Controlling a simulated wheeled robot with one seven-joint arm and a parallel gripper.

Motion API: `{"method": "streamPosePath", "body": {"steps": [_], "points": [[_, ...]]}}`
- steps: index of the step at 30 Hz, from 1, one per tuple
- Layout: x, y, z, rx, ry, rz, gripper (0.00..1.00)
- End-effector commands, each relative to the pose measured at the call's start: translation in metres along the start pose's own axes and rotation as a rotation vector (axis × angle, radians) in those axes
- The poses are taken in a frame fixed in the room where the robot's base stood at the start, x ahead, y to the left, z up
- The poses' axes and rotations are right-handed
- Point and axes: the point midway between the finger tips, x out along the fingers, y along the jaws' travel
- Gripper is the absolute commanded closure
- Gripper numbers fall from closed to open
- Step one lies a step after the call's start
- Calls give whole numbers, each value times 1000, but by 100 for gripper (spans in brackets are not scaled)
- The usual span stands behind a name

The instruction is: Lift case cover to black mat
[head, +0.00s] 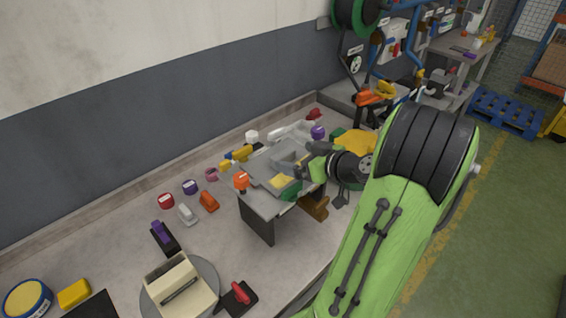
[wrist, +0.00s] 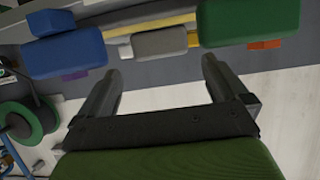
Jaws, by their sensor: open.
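A beige box-shaped piece with a slot in its top, which looks like the case cover (head: 172,291), sits on a grey round turntable (head: 209,270) at the lower left of the head view. A black flat corner, perhaps the black mat (head: 95,308), shows at the bottom edge and is mostly cut off. My gripper (head: 305,168) is over the grey raised stand, well to the right of and beyond the beige piece. In the wrist view my gripper (wrist: 162,70) is open with nothing between its fingers. The beige piece does not show there.
The grey stand (head: 258,222) carries grey parts, with green and yellow pieces near my gripper. The wrist view shows a blue block (wrist: 65,50), a grey block (wrist: 160,42) and a green block (wrist: 248,20) beyond the fingers. A red-handled clamp (head: 238,297) lies right of the turntable.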

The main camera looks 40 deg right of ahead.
Motion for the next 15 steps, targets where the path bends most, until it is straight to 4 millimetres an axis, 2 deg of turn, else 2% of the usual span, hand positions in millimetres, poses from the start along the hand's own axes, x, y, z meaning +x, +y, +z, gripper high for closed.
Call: {"method": "streamPosePath", "body": {"steps": [3, 7, 14, 15], "points": [[23, -3, 2, 1, 0, -8, 0], [43, -3, 3, 0, -1, -5, 0], [47, -2, 3, 0, 0, -1, 0], [47, -2, 3, 0, 0, -1, 3]]}}
